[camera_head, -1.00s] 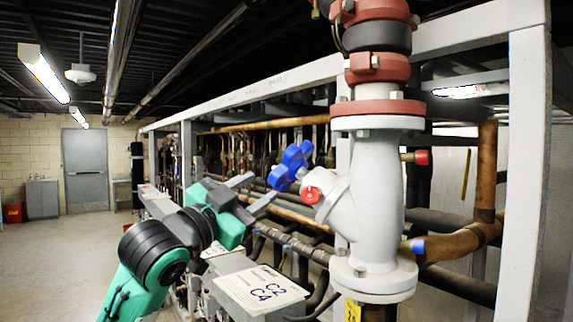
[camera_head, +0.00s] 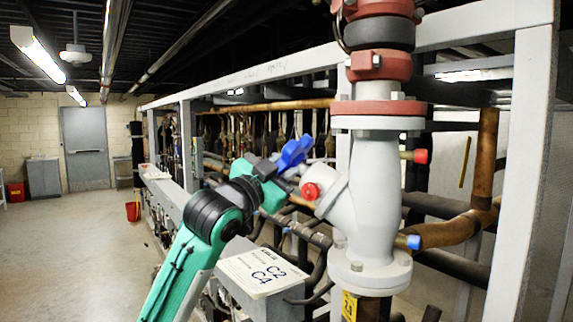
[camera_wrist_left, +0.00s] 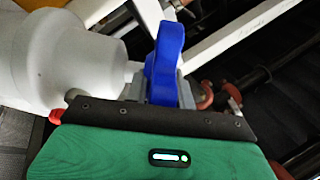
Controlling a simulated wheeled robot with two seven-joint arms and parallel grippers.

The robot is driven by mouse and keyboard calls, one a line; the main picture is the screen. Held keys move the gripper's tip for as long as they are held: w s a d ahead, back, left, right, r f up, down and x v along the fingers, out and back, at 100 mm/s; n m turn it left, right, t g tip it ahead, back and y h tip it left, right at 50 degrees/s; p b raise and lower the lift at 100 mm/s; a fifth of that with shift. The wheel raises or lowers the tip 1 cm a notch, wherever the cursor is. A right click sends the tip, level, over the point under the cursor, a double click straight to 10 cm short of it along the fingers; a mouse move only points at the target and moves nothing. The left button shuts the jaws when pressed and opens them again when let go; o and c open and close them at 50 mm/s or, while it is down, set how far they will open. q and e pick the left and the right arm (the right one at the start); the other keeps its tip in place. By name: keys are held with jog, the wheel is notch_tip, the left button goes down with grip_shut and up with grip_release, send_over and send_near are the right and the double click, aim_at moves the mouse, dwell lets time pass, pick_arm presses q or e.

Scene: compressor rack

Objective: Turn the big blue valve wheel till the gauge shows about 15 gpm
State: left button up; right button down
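The blue valve wheel (camera_head: 293,153) is lobed and sits on a stem at the left side of a grey-white valve body (camera_head: 366,195). My left gripper (camera_head: 276,171) has its fingers at the wheel, reaching it from the lower left. In the left wrist view, a blue lobe of the wheel (camera_wrist_left: 165,58) stands between the grey fingers, which lie close against both sides of it. The fingertips are partly hidden behind the wheel. My right gripper is not in view. No readable gauge shows in either view.
A red knob (camera_head: 311,191) sits close to the wheel on the valve body. A grey box marked C2 C4 (camera_head: 262,277) stands below. Rack beams (camera_head: 535,150) and copper pipes (camera_head: 455,238) surround the valve. Open floor (camera_head: 95,250) lies to the left.

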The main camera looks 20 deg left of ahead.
pick_arm(q)
grip_shut()
jog(key=shift+r+y+p, duration=0.25)
jog(key=shift+y+p, duration=0.05)
jog(key=shift+p, duration=0.15)
jog(key=shift+s+d+r+n+g+y+p, duration=0.15)
jog(key=shift+n+g+y+p, duration=0.35)
jog(key=shift+p, duration=0.55)
jog(key=shift+n+y+p, duration=0.4)
jog(key=shift+y+p, duration=0.25)
jog(key=shift+y, duration=0.15)
jog(key=shift+g, duration=0.3)
jog(key=shift+f, duration=0.2)
jog(key=shift+o, duration=2.4)
grip_release()
